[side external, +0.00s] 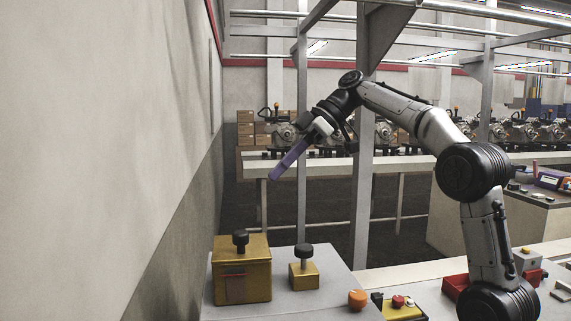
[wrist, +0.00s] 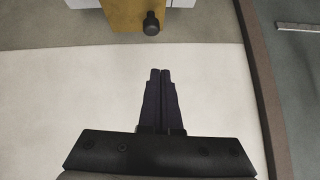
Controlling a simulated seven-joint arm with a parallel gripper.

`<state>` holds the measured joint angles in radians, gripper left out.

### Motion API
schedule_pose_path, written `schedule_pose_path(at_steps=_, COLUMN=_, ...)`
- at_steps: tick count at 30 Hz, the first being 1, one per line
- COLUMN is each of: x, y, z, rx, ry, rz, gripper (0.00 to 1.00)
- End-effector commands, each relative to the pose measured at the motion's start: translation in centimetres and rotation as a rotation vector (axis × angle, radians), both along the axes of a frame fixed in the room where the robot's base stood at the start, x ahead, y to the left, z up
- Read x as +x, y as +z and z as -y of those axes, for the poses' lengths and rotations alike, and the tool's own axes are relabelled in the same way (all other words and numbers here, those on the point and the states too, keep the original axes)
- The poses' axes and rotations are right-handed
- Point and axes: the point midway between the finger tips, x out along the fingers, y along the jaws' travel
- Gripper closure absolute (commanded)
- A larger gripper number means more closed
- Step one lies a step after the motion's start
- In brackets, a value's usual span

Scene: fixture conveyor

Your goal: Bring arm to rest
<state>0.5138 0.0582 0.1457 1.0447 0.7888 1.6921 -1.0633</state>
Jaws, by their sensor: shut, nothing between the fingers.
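My gripper (side external: 274,177) hangs in the air above the grey work table (side external: 335,296), its long purple fingers pointing down and to the left. In the wrist view the two dark fingers (wrist: 160,72) lie side by side, shut, with nothing between them. My arm is bent over from its base at the right. The gripper is well clear of the gold fixtures below it and touches nothing.
A large gold block with a black knob (side external: 241,270) and a smaller gold block (side external: 304,276) stand on the table. An orange knob (side external: 357,299) and a yellow button box (side external: 400,307) are nearby. A grey post (side external: 362,200) rises behind the arm. A wall (side external: 110,150) fills the left.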

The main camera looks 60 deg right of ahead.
Motion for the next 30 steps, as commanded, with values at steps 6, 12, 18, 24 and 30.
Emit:
schedule_pose_path(at_steps=6, x=-0.7, y=1.0, z=0.7, rx=0.000, ry=0.000, rz=0.000, gripper=1.00)
schedule_pose_path(at_steps=12, x=-1.2, y=1.7, z=-0.8, rx=-0.009, ry=0.031, rz=0.018, gripper=1.00)
schedule_pose_path(at_steps=18, x=-5.6, y=3.0, z=-6.4, rx=-0.049, ry=0.121, rz=0.043, gripper=1.00)
schedule_pose_path(at_steps=24, x=-10.9, y=0.0, z=-10.0, rx=-0.100, ry=0.081, rz=-0.024, gripper=1.00)
schedule_pose_path(at_steps=30, x=-16.1, y=-6.0, z=-11.0, rx=-0.160, ry=-0.068, rz=-0.120, gripper=1.00)
